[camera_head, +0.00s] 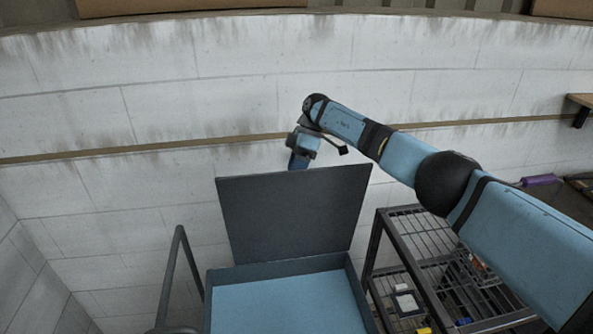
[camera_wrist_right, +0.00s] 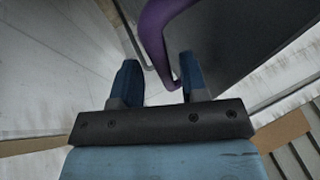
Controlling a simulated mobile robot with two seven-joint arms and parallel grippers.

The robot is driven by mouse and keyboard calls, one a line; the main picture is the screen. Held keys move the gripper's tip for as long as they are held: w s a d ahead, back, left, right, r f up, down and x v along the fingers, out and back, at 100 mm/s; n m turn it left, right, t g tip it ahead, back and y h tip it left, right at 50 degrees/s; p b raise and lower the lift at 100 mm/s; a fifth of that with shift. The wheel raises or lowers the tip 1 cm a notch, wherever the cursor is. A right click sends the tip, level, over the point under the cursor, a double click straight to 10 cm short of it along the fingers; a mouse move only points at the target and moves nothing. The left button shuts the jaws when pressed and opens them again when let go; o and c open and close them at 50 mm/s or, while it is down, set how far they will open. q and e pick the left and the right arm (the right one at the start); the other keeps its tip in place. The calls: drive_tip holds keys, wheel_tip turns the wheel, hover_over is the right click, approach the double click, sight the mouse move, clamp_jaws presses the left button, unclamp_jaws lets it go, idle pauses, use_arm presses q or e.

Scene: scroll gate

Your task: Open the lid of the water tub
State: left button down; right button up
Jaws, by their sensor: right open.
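The water tub (camera_head: 214,305) is a dark grey box at the bottom of the head view, with light blue water (camera_head: 285,304) inside. Its dark grey lid (camera_head: 292,212) stands raised, nearly upright at the back of the tub, so the tub's top is open. My right gripper (camera_head: 299,160) is at the lid's top edge, partly behind it. In the right wrist view the right gripper (camera_wrist_right: 158,82) has its fingers apart, with a purple curved handle (camera_wrist_right: 155,35) showing between or just beyond them, beside the dark lid (camera_wrist_right: 225,40). My left gripper is not seen.
A black wire rack (camera_head: 425,235) with small items on it stands right of the tub. A dark tubular rail (camera_head: 174,270) stands at the left. A pale block wall (camera_head: 150,130) runs behind. A purple item (camera_head: 541,180) lies at far right.

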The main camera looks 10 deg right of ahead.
drive_tip(key=b+v, duration=0.5)
drive_tip(key=v, duration=0.2)
drive_tip(key=shift+w+d+f, duration=0.1)
drive_tip(key=shift+w, duration=0.05)
